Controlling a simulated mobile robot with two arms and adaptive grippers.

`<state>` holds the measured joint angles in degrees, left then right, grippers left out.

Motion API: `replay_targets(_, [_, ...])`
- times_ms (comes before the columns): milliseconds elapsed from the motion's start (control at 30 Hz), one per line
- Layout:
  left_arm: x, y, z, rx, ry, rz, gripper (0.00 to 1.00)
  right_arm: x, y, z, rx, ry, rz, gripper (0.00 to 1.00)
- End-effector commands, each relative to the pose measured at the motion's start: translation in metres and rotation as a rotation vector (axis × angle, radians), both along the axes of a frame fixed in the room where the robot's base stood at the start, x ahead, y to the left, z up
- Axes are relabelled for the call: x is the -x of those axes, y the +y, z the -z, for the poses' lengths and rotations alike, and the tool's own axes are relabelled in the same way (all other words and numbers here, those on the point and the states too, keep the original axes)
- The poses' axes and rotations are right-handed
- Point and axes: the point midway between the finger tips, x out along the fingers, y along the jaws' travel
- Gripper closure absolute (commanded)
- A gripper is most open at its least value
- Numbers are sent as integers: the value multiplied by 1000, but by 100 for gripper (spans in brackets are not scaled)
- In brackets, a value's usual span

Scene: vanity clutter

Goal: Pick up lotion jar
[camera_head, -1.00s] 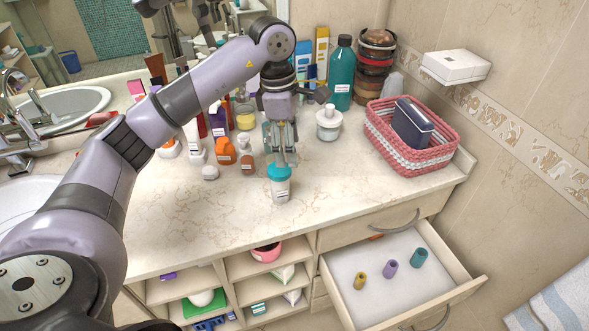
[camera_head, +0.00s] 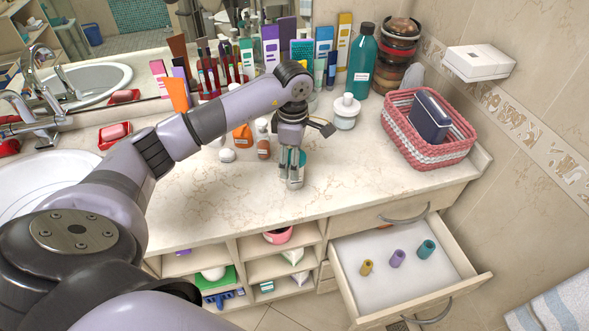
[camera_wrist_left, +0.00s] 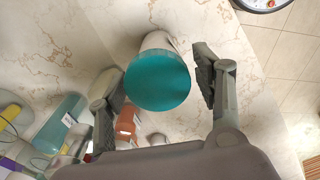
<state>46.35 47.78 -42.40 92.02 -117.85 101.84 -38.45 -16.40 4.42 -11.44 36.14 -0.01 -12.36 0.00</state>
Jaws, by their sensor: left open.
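A white jar with a teal lid, which I take to be the lotion jar (camera_head: 297,180), stands upright on the counter near its front edge. My left gripper (camera_head: 291,167) is lowered over it, pointing down, and hides part of it. In the left wrist view the round teal lid (camera_wrist_left: 157,80) shows between the two fingers of my left gripper (camera_wrist_left: 158,86). The fingers are spread open, one at each side. The left finger looks very close to the lid, and a gap shows at the right finger. My right gripper is not in view.
An orange bottle (camera_head: 242,137) and a small brown bottle (camera_head: 263,146) stand behind and left of the jar. A white pump jar (camera_head: 346,112) stands behind right. A pink basket (camera_head: 437,158) is at the right. An open drawer (camera_head: 400,260) juts out below the counter.

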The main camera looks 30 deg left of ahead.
Motion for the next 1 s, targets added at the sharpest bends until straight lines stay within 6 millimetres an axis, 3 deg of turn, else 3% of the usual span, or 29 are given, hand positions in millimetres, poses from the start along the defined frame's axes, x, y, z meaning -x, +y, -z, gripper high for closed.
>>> replay_targets(200, [-1, -3, 27, 1, 6, -2, 40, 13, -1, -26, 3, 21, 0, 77])
replay_targets(333, [-2, -3, 44, 0, 3, 0, 40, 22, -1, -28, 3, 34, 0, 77])
replay_targets(633, [-2, -2, 50, 0, 0, 0, 40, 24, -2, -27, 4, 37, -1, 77])
replay_targets(1000, [-2, -2, 49, -1, 1, 0, 65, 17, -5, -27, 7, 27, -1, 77])
